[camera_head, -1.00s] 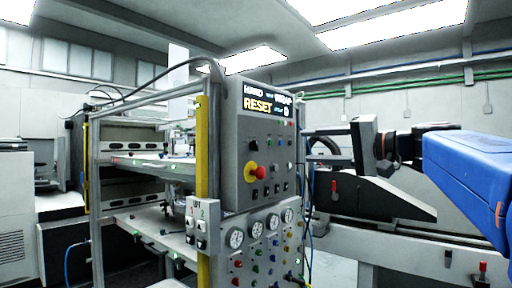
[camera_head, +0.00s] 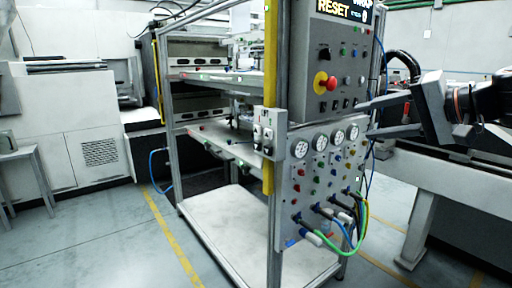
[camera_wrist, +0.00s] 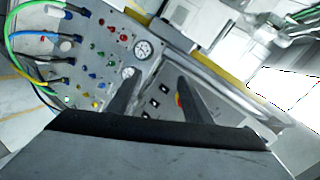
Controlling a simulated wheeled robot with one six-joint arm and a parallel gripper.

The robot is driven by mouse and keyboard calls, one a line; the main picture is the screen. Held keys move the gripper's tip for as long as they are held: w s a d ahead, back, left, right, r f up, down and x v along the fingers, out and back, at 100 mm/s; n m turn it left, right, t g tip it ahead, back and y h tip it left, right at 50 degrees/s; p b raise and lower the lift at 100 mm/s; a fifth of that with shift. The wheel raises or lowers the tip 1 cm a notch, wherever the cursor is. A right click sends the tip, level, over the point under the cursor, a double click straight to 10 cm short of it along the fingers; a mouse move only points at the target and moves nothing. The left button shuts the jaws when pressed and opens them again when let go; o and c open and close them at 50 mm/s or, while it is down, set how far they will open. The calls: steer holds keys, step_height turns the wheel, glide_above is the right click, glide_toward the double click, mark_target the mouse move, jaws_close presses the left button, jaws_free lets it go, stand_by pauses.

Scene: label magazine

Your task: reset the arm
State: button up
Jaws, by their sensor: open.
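My gripper (camera_head: 384,116) is at the right in the head view, with its two dark fingers apart and pointing left toward the grey control panel (camera_head: 310,60). It is empty. In the wrist view my gripper (camera_wrist: 154,88) shows both fingers spread in front of the panel (camera_wrist: 158,76). A red knob on a yellow base (camera_head: 326,83) sits on the panel, to the left of the fingers. In the wrist view the knob (camera_wrist: 179,100) is mostly hidden behind one finger. A lit display (camera_head: 335,10) above it reads RESET.
Below the panel is a plate with gauges (camera_head: 320,142), coloured buttons and green and blue hoses (camera_head: 328,240). A metal frame (camera_head: 277,230) with a yellow strip and shelves stands to the left. Grey floor (camera_head: 90,240) is open at the lower left.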

steer(key=s+a+f+n+g+h, duration=0.15)
steer(key=s+f, duration=0.25)
steer(key=f, duration=0.6)
steer(key=s+a+f+n+g+h, duration=0.1)
steer(key=s+f+g+h, duration=0.2)
steer(key=f, duration=0.6)
steer(key=s+d+f+n+g+h, duration=0.1)
steer(key=s+d+f+h, duration=0.1)
steer(key=s+f, duration=0.3)
steer(key=s+d+f+n+h, duration=0.2)
steer(key=s+f, duration=0.3)
steer(key=f, duration=0.6)
steer(key=shift+s+d+g, duration=0.25)
steer(key=shift+d+g, duration=0.05)
steer(key=shift+g, duration=0.05)
steer(key=shift+n, duration=0.25)
